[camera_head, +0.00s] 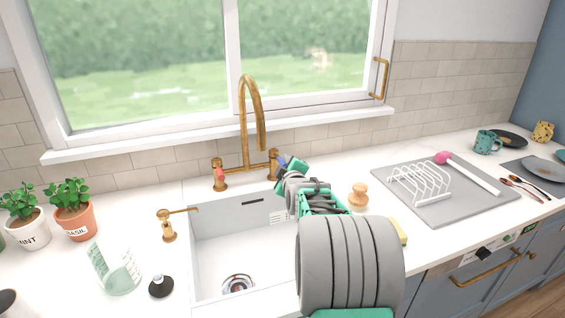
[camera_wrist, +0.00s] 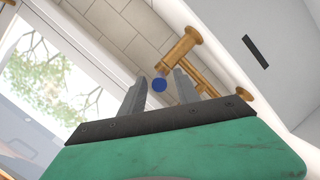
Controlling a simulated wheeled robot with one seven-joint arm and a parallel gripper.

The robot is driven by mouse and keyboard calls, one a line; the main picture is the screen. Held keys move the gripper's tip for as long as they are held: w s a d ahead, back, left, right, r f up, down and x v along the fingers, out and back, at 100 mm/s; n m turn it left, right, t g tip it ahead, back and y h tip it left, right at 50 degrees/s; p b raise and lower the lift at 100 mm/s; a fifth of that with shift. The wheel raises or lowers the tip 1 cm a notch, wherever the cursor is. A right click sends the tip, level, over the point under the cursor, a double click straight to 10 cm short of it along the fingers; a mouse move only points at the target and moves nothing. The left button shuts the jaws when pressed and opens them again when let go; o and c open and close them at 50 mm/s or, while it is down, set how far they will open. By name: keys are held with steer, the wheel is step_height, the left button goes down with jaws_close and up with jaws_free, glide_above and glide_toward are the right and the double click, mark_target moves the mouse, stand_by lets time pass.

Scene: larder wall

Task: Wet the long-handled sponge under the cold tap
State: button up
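The long-handled sponge (camera_head: 470,173), with a pink head and white handle, lies on the grey drying mat (camera_head: 433,212) right of the sink. The brass tap (camera_head: 246,125) rises behind the white sink (camera_head: 213,255); no water stream shows. Its left handle (camera_head: 220,175) is marked red. The cold tap handle (camera_head: 272,165) is on the right, and its blue cap shows in the wrist view (camera_wrist: 159,85). My gripper (camera_head: 290,165) is at the cold handle. In the wrist view, my gripper's fingers (camera_wrist: 160,78) stand apart either side of the blue cap; contact cannot be told.
A white rack (camera_head: 420,183) stands on the mat. A wooden-topped item (camera_head: 358,195) and a yellow sponge (camera_head: 400,231) are near the sink's right side. A brass soap pump (camera_head: 168,226), a glass (camera_head: 112,270) and potted herbs (camera_head: 73,210) stand left. Mugs and plates are far right.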

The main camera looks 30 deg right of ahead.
steer(key=shift+x, duration=1.1)
jaws_close()
stand_by(0.6)
